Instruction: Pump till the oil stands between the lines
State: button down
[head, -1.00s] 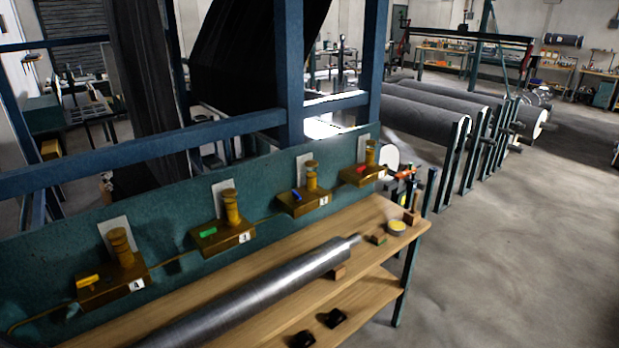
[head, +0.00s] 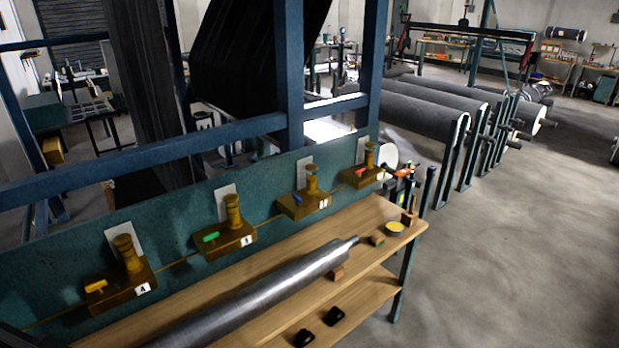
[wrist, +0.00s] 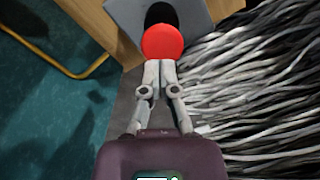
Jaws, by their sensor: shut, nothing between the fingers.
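Several brass oil pump units stand along the teal panel (head: 70,265) in the head view. Each has a ribbed upright cap and a coloured lever: yellow (head: 95,286), green (head: 210,237), blue (head: 297,199) and red (head: 361,171). White plates stand behind them; no oil level or lines can be made out. In the wrist view my gripper (wrist: 159,66) is shut and empty. Its fingertips are at the lower edge of a round red disc (wrist: 163,42); I cannot tell whether they touch it. A grey plate with a dark opening (wrist: 195,18) lies behind the disc. My gripper is not visible in the head view.
A wooden bench (head: 385,250) carries a long metal roller (head: 270,287) and a small yellow-topped tin (head: 395,228). Blue frame posts and a beam (head: 150,150) rise behind the panel. Dark strands (wrist: 260,90) fill the wrist view's right side. Open floor (head: 520,250) lies to the right.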

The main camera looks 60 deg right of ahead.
jog(key=shift+r+p, duration=1.4)
jog(key=shift+r, duration=0.25)
jog(key=shift+s+d+f, duration=0.1)
